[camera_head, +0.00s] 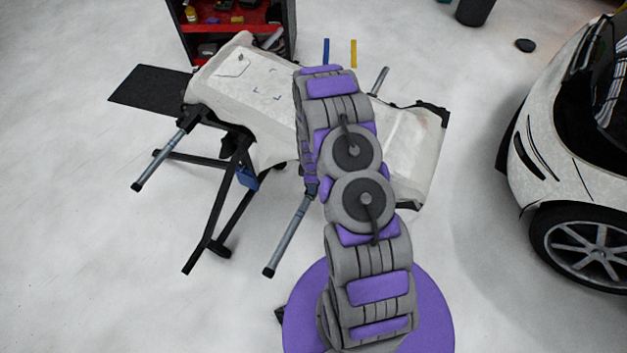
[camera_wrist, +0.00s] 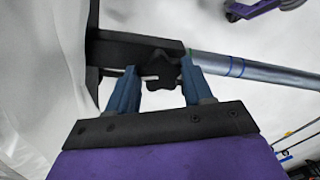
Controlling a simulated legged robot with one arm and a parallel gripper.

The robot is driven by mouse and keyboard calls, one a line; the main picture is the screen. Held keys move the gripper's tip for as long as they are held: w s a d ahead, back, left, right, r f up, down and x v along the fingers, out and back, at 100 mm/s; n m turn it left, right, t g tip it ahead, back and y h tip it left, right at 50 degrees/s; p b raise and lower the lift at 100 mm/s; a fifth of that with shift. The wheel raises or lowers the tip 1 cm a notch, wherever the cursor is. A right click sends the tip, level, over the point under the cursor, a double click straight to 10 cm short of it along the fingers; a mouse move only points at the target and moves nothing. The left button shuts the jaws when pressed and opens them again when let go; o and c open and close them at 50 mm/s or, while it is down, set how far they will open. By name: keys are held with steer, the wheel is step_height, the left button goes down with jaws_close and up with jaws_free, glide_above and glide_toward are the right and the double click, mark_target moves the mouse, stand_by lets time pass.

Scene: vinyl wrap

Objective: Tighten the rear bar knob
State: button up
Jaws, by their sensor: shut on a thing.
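The rear bar knob (camera_wrist: 160,68) is a black, lobed knob under a black square-section bracket in the wrist view. My gripper (camera_wrist: 160,75) has blue fingers, one on each side of the knob, and is shut on it. A grey bar (camera_wrist: 260,70) with blue and green rings runs out to the right from the bracket. In the head view, a grey bar (camera_head: 289,236) slopes down from beside my arm to a black tip. My arm hides the knob there, and the gripper cannot be made out clearly.
A white car bumper (camera_head: 250,105) lies on a black stand (camera_head: 212,215), with other grey bars (camera_head: 160,157) sticking out. A red tool cart (camera_head: 232,28) stands behind it. A white car (camera_head: 565,130) is at the right. Open floor lies between the stand and the car.

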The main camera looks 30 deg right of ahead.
steer(key=m, duration=0.4)
steer(key=shift+w+r+m+p, duration=0.1)
steer(key=shift+w+m+p, duration=0.05)
steer(key=shift+m+p, duration=0.2)
steer(key=m, duration=0.3)
steer(key=shift+m, duration=0.35)
steer(key=m, duration=0.3)
steer(key=shift+m, duration=0.3)
steer(key=m, duration=0.3)
steer(key=shift+w+m+b, duration=0.1)
steer(key=shift+m+b, duration=0.2)
steer(key=shift+b, duration=0.05)
steer(key=m+b, duration=0.1)
steer(key=m, duration=0.3)
steer(key=shift+m, duration=0.3)
steer(key=m+b, duration=0.2)
steer(key=m, duration=0.2)
steer(key=shift+m, duration=0.4)
steer(key=o, duration=1)
steer(key=shift+a, duration=0.1)
